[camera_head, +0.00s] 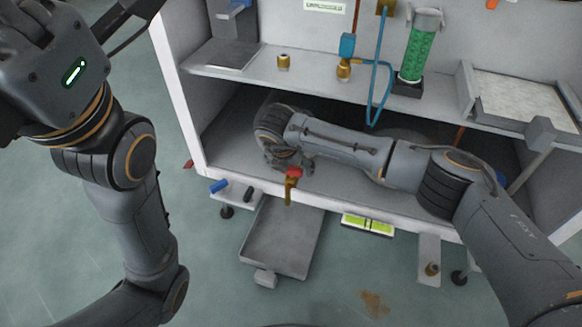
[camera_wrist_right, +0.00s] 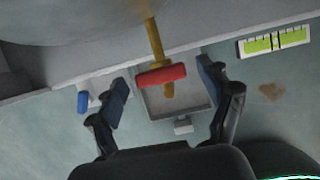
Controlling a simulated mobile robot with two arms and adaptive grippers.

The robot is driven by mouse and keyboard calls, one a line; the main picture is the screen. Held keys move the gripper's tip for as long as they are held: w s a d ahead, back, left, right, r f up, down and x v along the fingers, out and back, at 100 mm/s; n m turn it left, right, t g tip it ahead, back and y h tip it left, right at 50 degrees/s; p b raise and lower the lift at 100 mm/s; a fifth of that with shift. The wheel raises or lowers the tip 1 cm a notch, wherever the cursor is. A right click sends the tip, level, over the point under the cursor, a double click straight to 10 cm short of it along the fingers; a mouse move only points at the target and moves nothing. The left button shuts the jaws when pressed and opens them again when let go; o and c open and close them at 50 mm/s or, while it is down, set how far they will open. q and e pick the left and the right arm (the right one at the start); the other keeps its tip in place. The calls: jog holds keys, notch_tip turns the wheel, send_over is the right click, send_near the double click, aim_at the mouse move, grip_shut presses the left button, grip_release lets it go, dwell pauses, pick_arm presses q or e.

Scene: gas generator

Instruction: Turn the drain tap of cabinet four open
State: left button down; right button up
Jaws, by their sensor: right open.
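The drain tap, with a red handle (camera_head: 293,173) on a brass body (camera_head: 289,190), sticks out at the front edge of the cabinet's lower compartment. In the right wrist view its red handle (camera_wrist_right: 161,75) lies crosswise on the brass pipe. My right gripper (camera_wrist_right: 162,80) is open, its two fingers on either side of the handle, with gaps at both sides. In the head view the right gripper (camera_head: 289,160) is just behind the tap, partly hidden by its own arm. My left arm is at the upper left; whether its gripper is open cannot be made out.
A grey drip tray (camera_head: 283,238) sits below the tap, near the floor. A blue-handled lever (camera_head: 219,186) is left of it, and a green-yellow level (camera_head: 368,224) right of it. The cabinet shelf (camera_head: 310,86) roofs my right arm. A green-filled column (camera_head: 417,55) stands above.

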jog(key=c, duration=1.2)
jog(key=shift+o, duration=0.2)
